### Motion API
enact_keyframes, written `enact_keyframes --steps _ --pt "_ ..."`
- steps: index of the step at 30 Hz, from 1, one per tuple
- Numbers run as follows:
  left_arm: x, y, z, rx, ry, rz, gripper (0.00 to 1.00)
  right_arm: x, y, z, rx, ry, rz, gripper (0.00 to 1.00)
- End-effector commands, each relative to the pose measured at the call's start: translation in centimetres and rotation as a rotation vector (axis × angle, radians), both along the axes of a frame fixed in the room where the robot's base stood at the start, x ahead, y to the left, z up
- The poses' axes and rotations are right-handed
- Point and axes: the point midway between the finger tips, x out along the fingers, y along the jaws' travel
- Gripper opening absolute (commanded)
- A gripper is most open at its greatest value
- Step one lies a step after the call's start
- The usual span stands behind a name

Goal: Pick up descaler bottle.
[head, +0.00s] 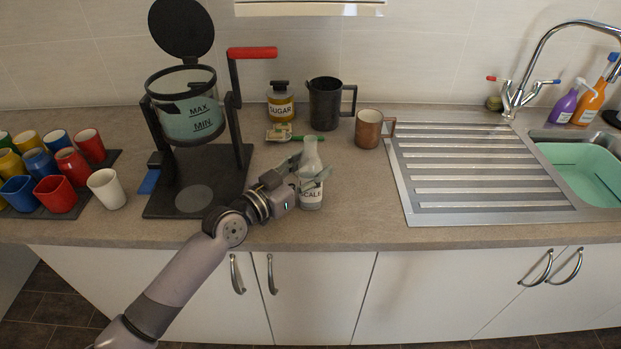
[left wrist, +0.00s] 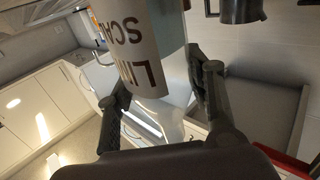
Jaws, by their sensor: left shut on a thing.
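The descaler bottle (head: 311,196) is a clear, narrow-necked bottle with a white label reading "SCALE" in part. It is upright near the counter's front edge, right of the coffee machine. My right gripper is not in view.
The coffee machine (head: 195,195) stands close on the left. Behind the bottle are a sugar jar (head: 281,108), a small packet (head: 283,133), a dark mug (head: 324,105) and a copper mug (head: 369,130). Coloured cups (head: 55,192) stand far left. A ribbed drainboard (head: 475,170) lies right.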

Motion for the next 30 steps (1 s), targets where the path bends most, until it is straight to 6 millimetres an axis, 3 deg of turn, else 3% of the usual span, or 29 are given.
enact_keyframes --steps 5,17,23,30 --pt "0.0 0.0 0.0 0.000 0.000 0.000 0.13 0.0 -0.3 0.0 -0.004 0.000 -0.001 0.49" --pt "0.0 -0.1 1.0 -0.004 -0.003 -0.002 0.12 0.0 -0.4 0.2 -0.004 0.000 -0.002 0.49" --pt "0.0 -0.1 4.1 -0.003 -0.006 -0.001 0.12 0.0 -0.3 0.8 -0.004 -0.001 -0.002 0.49" --pt "0.0 -0.1 10.9 -0.003 -0.012 -0.001 0.12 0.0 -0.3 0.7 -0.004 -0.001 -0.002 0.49"
